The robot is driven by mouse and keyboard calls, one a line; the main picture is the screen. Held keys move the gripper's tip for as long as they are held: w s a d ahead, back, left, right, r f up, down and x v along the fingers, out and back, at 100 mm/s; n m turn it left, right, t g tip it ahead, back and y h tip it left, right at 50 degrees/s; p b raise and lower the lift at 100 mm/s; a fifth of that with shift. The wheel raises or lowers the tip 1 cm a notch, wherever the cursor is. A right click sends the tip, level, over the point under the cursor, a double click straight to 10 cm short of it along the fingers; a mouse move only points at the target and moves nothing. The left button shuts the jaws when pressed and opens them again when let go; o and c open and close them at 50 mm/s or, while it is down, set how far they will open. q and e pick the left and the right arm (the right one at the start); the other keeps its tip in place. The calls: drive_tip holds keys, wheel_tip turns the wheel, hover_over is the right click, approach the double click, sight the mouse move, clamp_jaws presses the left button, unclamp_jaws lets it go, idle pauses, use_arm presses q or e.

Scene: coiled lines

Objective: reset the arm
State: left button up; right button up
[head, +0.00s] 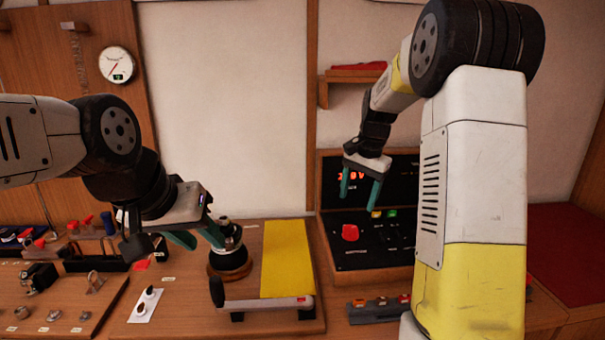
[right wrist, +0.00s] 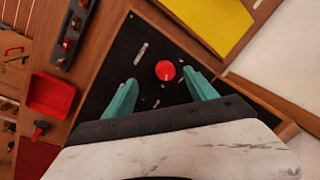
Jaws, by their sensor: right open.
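A control console (head: 330,215) has a black sloped face, a red round button (head: 350,232), small yellow and green buttons, and a display with red characters. My right gripper (head: 359,197) is open and empty above the console. The right wrist view shows its two teal fingers (right wrist: 160,88) spread apart, with the red button (right wrist: 165,70) beyond and between them, not touched. A bar (head: 265,303) with a black end and a red tip lies along the front of a wooden board. My left gripper (head: 190,240) hangs over that board; its jaw opening is unclear.
A yellow plate (head: 287,258) lies on the board beside a round wooden-based device (head: 230,262), close to my left gripper. A white card (head: 147,305) with dark knobs is at the front left. A red tray (right wrist: 52,95) shows in the right wrist view. A gauge (head: 117,65) hangs behind.

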drive_tip(key=s+a+r+n+t+y, duration=0.1)
drive_tip(key=s+r+n, duration=0.1)
drive_tip(key=s+r, duration=0.35)
drive_tip(key=s+a+r+n+t, duration=0.1)
drive_tip(key=s+r+n, duration=0.1)
drive_tip(key=s, duration=0.6)
drive_tip(key=s+a+n+t, duration=0.2)
drive_tip(key=s+n, duration=0.2)
drive_tip(key=s, duration=1)
drive_tip(key=shift+a+f+n+t, duration=0.2)
drive_tip(key=shift+f+n+t, duration=0.1)
drive_tip(key=shift+s, duration=0.1)
